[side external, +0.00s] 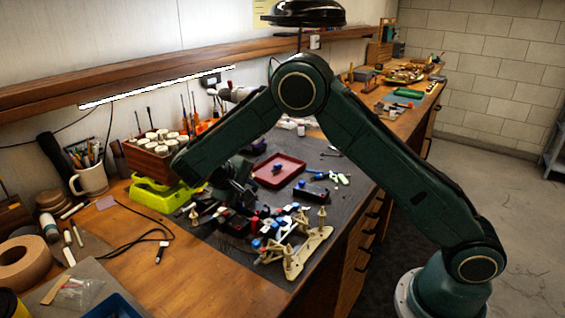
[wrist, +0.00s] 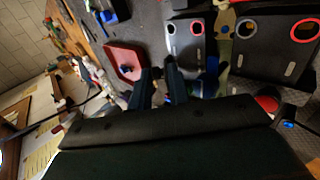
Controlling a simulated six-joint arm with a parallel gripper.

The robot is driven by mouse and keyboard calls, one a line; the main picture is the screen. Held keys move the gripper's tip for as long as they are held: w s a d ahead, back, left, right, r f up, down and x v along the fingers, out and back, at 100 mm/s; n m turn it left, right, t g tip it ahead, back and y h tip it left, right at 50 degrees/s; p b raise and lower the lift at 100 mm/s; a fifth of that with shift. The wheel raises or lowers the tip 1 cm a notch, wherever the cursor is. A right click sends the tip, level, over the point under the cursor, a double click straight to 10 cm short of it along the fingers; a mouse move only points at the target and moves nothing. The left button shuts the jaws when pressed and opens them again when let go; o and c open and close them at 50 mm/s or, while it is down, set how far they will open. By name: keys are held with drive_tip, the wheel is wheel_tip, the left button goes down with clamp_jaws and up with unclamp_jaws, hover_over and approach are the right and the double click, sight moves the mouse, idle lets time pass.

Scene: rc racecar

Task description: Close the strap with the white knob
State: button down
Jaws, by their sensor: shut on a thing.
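My gripper (side external: 236,206) is low over the dark mat, at the cluttered racecar parts (side external: 262,222). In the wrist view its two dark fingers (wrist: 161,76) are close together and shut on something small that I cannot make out.
A red tray (side external: 265,181) lies behind the car parts and also shows in the wrist view (wrist: 112,50). A cream stand (side external: 312,243) with posts is at the mat's front right. A yellow-green holder (side external: 150,199) and a wooden box of white-capped jars (side external: 146,160) stand left.

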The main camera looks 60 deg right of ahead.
idle(0.4)
drive_tip(key=c, duration=1.4)
unclamp_jaws()
drive_tip(key=shift+d, duration=0.1)
